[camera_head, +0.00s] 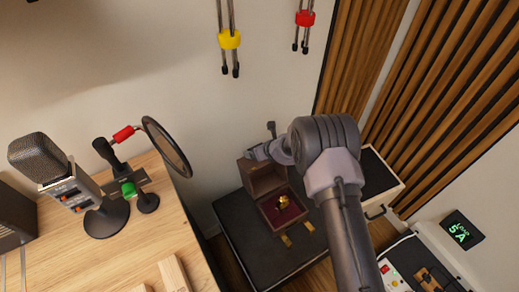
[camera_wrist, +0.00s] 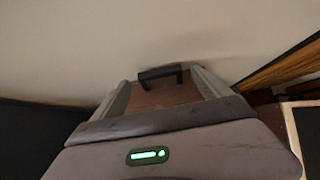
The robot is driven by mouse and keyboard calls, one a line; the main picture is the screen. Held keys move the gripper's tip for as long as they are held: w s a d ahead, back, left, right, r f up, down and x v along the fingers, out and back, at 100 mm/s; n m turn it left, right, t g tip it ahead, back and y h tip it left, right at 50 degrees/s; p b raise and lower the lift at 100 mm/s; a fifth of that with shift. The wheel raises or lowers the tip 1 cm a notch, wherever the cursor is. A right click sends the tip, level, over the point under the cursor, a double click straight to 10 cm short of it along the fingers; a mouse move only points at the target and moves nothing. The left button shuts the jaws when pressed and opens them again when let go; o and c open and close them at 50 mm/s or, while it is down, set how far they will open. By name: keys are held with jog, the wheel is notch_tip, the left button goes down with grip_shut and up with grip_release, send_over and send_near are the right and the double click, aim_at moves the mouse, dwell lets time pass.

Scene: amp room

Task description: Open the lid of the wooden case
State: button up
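The wooden case (camera_head: 283,209) sits on a dark surface, right of centre in the head view. Its lid (camera_head: 264,179) stands raised at the back, and the red-lined inside shows with a small gold object (camera_head: 284,202) in it. Two brass-coloured clasps (camera_head: 297,234) show at its front. My gripper (camera_head: 261,141) is at the raised lid's upper edge. In the wrist view, its fingers (camera_wrist: 161,82) are apart, with a brown panel and a black handle (camera_wrist: 160,74) showing between them. I cannot tell whether they touch the lid.
A wooden desk (camera_head: 60,262) with a microphone (camera_head: 48,165) and round pop filter (camera_head: 167,146) stands at left. Cables (camera_head: 229,40) hang on the wall behind. Slatted wood panels (camera_head: 450,90) and a white unit with controls (camera_head: 412,262) are at right.

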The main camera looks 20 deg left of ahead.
jog(key=p+v, duration=0.4)
jog(key=v, duration=1.3)
jog(key=shift+d, duration=0.2)
jog(key=shift+s+r, duration=0.1)
